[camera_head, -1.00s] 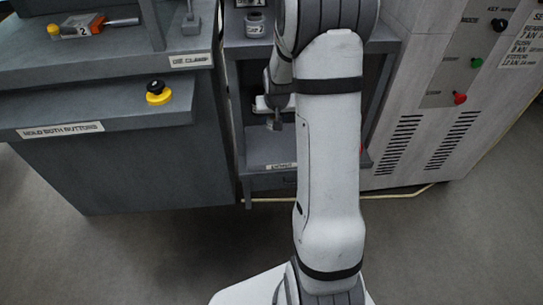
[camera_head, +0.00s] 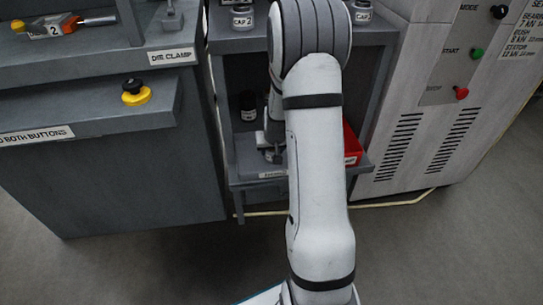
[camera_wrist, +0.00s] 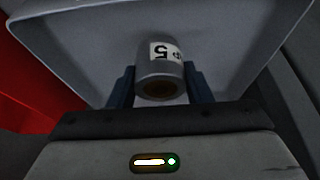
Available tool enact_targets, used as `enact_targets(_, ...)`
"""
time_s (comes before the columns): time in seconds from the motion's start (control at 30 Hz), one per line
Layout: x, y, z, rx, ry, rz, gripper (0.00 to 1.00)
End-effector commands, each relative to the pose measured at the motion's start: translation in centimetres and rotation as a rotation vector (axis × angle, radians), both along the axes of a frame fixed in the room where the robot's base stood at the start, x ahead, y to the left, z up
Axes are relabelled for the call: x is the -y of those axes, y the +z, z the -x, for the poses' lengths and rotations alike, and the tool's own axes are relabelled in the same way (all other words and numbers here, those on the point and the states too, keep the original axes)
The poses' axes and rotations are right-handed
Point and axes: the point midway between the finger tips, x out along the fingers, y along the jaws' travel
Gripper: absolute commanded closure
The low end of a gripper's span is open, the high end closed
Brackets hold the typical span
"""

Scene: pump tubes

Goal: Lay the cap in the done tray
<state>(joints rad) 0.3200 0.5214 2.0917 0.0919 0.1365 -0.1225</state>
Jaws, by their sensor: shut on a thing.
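My gripper (camera_wrist: 158,84) is shut on a grey cylindrical cap (camera_wrist: 160,62) with a white label, seen upside down and only partly readable. The cap's end with a dark brown hollow faces the wrist camera. A pale grey tray (camera_wrist: 75,35) with a raised rim lies behind the cap in the wrist view. I cannot tell whether the cap touches it. In the head view the tray (camera_head: 250,160) is on the low shelf, its front label too small to read. My gripper (camera_head: 272,153) is over it, partly hidden by my arm.
A red bin (camera_head: 352,146) stands right of the tray; it also shows in the wrist view (camera_wrist: 30,75). A dark labelled cylinder (camera_head: 248,106) stands behind the tray. A jar labelled CAP 2 (camera_head: 243,17) and another jar (camera_head: 362,12) stand on the shelf above. A control cabinet (camera_head: 440,100) is at the right.

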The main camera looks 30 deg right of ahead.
Motion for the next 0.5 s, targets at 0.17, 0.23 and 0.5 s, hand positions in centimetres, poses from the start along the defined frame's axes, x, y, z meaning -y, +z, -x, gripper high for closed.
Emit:
enact_targets(0.17, -0.04, -1.69, -0.04, 0.001, 0.001, 0.001, 0.86)
enact_targets(0.23, -0.05, -1.55, -0.05, 0.001, 0.001, 0.001, 0.86)
enact_targets(0.5, -0.09, -1.93, -0.04, 0.0, 0.002, 0.0, 0.53)
